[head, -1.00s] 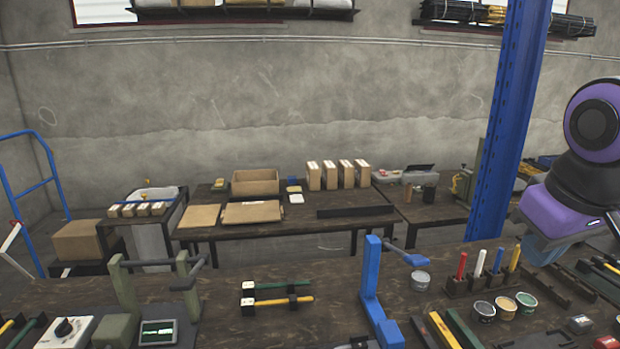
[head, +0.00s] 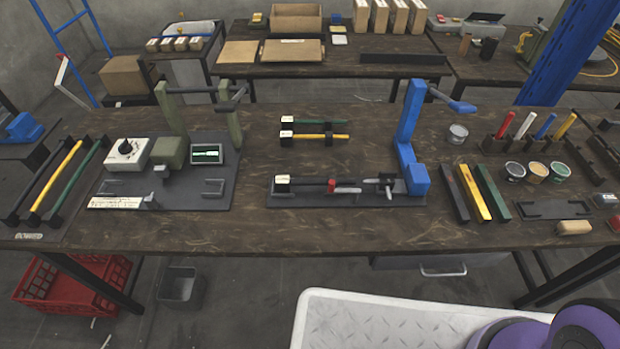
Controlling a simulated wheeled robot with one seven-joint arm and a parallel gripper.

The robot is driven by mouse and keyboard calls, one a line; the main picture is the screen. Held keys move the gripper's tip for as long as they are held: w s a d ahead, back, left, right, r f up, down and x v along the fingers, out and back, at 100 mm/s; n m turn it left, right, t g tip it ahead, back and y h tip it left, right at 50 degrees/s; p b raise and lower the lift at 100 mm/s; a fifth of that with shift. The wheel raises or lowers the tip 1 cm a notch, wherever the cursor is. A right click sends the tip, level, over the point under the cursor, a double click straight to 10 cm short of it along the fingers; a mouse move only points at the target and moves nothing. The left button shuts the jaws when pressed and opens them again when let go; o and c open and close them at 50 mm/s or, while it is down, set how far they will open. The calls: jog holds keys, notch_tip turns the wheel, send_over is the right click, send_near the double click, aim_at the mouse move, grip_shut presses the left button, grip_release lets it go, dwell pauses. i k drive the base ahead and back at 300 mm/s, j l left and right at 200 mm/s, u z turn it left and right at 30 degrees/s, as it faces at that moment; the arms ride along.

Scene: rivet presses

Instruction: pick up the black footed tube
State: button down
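Another dark bar (head: 38,178) is leftmost in the rack at the far left. A third black bar (head: 454,194) lies left of a yellow one, right of the blue press. I cannot tell for certain from their shape which is the footed tube; the one with the white block resembles it most. My gripper is out of view; only purple parts of my arm show at the bottom right.
A green tube (head: 312,121) and a yellow tube (head: 312,136) with white end blocks lie behind the black one. The green press (head: 166,150) stands left, the blue press (head: 410,135) right. Tins (head: 537,172) and coloured sticks are farther right. The table's front strip (head: 300,232) is clear.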

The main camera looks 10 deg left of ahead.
aim_at(284, 183)
jog(key=j, duration=1.9)
jog(key=i+z, duration=0.05)
